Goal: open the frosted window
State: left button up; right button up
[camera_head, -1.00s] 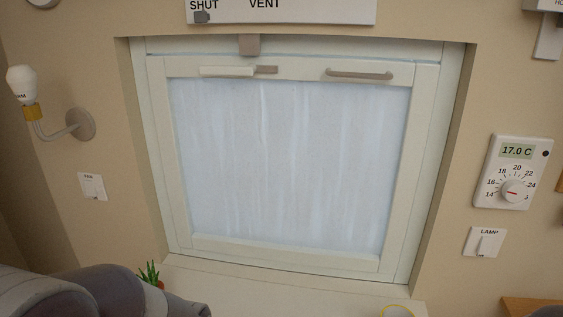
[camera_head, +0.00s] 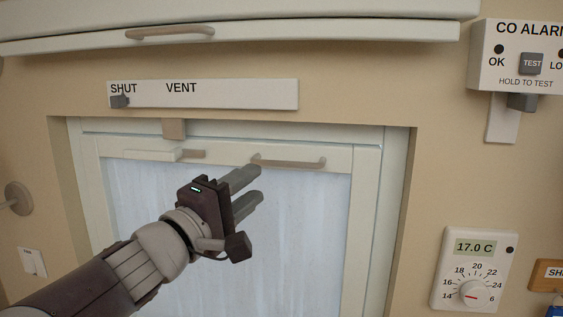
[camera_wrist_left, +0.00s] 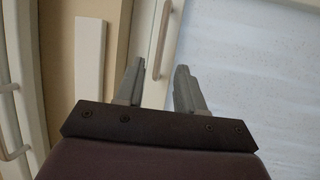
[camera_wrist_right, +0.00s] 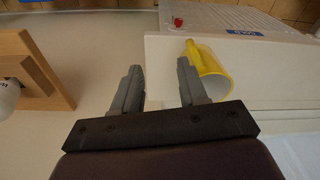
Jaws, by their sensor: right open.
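The frosted window (camera_head: 310,225) sits flush in its pale frame in the head view and looks shut. A grey-brown bar handle (camera_head: 288,162) is on its top rail, with a small latch (camera_head: 190,154) to the left. My left gripper (camera_head: 258,184) is open, in front of the pane just below the handle's left end. In the left wrist view, the handle (camera_wrist_left: 161,40) shows beyond and between the open fingers (camera_wrist_left: 158,72), apparently not gripped. My right gripper (camera_wrist_right: 159,68) is open and empty, with a yellow-rimmed mug (camera_wrist_right: 208,70) beyond its right finger.
Above the window is a SHUT/VENT strip (camera_head: 230,95), its grey slider (camera_head: 119,101) under SHUT. A cupboard edge with a handle (camera_head: 170,33) overhangs it. A CO alarm (camera_head: 510,55) and thermostat (camera_head: 473,268) are on the right wall. A wooden bracket (camera_wrist_right: 38,75) is left of my right gripper.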

aim_at(282, 166)
pick_arm(q)
jog(key=p+x, duration=0.1)
jog(key=x, duration=0.7)
jog(key=shift+d, duration=0.2)
jog(key=shift+w+d+r, duration=0.1)
jog(key=shift+w+d, duration=0.1)
jog(key=shift+w, duration=0.3)
jog(key=shift+w+d, duration=0.2)
jog(key=shift+d, duration=0.15)
jog(key=shift+a, duration=0.1)
grip_shut()
